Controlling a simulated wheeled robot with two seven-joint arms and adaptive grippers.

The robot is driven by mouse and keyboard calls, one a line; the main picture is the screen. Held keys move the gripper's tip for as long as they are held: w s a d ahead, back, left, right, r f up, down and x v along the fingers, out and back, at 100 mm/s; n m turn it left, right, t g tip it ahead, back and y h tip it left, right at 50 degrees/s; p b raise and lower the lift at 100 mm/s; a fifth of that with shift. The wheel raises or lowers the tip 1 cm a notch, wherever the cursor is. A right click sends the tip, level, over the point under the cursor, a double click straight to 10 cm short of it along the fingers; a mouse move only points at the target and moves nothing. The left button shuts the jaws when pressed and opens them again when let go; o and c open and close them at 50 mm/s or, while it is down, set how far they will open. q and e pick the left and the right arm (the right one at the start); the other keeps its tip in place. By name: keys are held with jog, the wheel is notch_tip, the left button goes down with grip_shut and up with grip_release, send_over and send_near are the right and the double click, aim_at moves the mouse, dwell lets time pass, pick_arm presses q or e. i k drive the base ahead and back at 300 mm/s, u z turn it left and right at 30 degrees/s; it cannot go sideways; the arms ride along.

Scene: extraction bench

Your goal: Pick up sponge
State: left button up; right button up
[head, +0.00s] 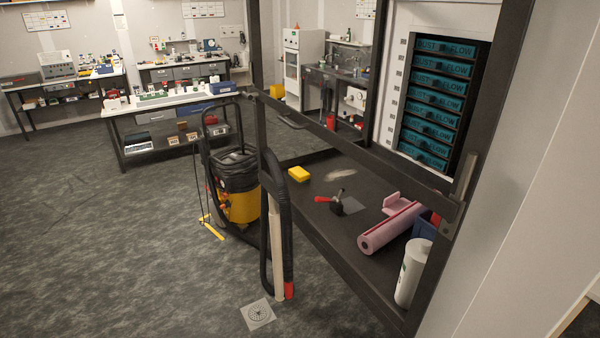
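A yellow sponge (299,173) lies flat on the dark top of the extraction bench (304,200), near its far left end. Nothing touches it or covers it in the head view. A pale smear on the bench top is to its right. Neither of my grippers shows in this view.
A dark frame bar (350,145) crosses above the bench. A red-handled clamp (338,203), a pink roll (391,228) and a white bottle (411,272) are on the bench. A yellow-black vacuum (237,185) with its hose stands at the bench's left.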

aim_at(299, 174)
jog(key=u, duration=0.8)
jog(key=i, duration=1.2)
jog(key=u, duration=0.55)
jog(key=i, duration=1.15)
jog(key=z, duration=0.35)
